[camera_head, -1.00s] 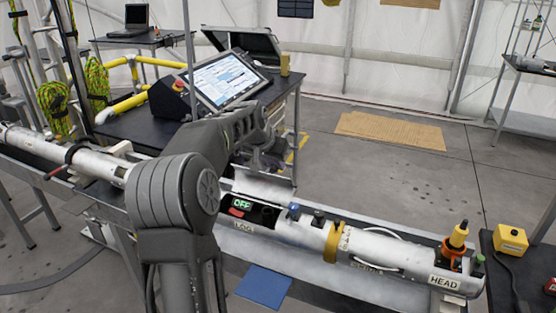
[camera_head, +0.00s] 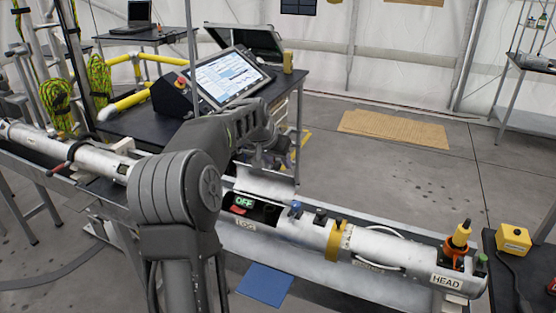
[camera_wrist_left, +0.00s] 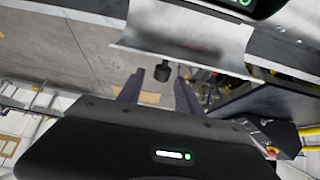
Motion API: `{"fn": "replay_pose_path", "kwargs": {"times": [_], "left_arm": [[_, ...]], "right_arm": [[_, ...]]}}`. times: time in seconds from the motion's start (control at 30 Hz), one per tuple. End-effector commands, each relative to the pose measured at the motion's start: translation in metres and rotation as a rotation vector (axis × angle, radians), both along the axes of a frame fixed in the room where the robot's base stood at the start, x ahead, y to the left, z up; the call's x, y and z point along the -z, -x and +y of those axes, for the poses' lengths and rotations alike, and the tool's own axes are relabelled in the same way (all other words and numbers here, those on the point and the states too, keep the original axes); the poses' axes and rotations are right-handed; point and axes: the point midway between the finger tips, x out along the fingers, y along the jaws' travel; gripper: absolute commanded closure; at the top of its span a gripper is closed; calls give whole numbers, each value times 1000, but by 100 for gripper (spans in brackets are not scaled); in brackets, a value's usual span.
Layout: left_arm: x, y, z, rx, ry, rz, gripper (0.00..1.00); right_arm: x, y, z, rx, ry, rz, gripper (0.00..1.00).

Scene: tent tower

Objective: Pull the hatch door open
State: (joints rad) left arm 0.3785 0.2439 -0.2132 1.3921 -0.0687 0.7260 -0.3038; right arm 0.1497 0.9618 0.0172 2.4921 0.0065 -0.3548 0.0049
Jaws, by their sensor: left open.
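The hatch door (camera_head: 262,181) is a pale curved panel standing raised at the far side of an opening in the white tube (camera_head: 385,252). The opening shows a green "OFF" display (camera_head: 243,202) and a red part. In the left wrist view the door (camera_wrist_left: 185,36) has a dark knob (camera_wrist_left: 162,72) at its edge. My left gripper (camera_head: 272,160) is behind and above the door, partly hidden by my arm. In the wrist view its two fingers (camera_wrist_left: 158,88) are apart, with the knob between or just beyond their tips; I cannot tell whether they touch. My right gripper is out of view.
A black table (camera_head: 285,92) with a tilted screen (camera_head: 225,77) stands behind the tube. The floor at back right is clear around cardboard (camera_head: 395,130).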

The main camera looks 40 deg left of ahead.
Motion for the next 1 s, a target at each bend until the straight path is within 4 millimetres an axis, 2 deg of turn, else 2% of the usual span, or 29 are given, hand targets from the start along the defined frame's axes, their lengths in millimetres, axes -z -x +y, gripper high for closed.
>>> {"fn": "replay_pose_path", "kwargs": {"times": [0.17,0.57,1.0], "left_arm": [[-11,7,-3,1,-2,-3,58],[-60,39,-14,0,-1,-4,58],[-64,42,-15,0,0,-1,58]], "right_arm": [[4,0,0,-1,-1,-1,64],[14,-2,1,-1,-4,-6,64],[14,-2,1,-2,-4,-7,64]]}}
